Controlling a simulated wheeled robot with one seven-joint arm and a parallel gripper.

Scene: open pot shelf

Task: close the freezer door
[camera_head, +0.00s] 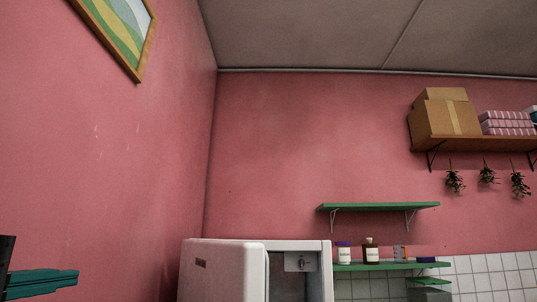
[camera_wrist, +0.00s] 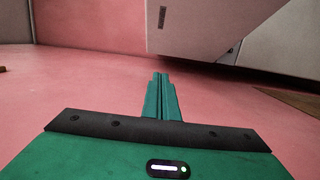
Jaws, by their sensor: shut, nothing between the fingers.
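The white freezer (camera_head: 327,270) stands at the bottom middle of the head view, with its lower part cut off. Its door (camera_head: 222,268) is swung open to the left, and part of the inside shows. In the wrist view the door (camera_wrist: 205,28) is the pale panel with a small dark badge at the top, beyond the fingertips and to their right. My gripper (camera_head: 76,276) is at the lower left edge of the head view, left of the door and apart from it. In the wrist view its green fingers (camera_wrist: 160,76) are pressed together and empty.
A pink wall (camera_head: 150,150) with a framed picture (camera_head: 122,30) runs along the left. Green shelves (camera_head: 385,267) with bottles and jars are right of the freezer. A higher wooden shelf (camera_head: 480,144) holds boxes. The space between my gripper and the door looks clear.

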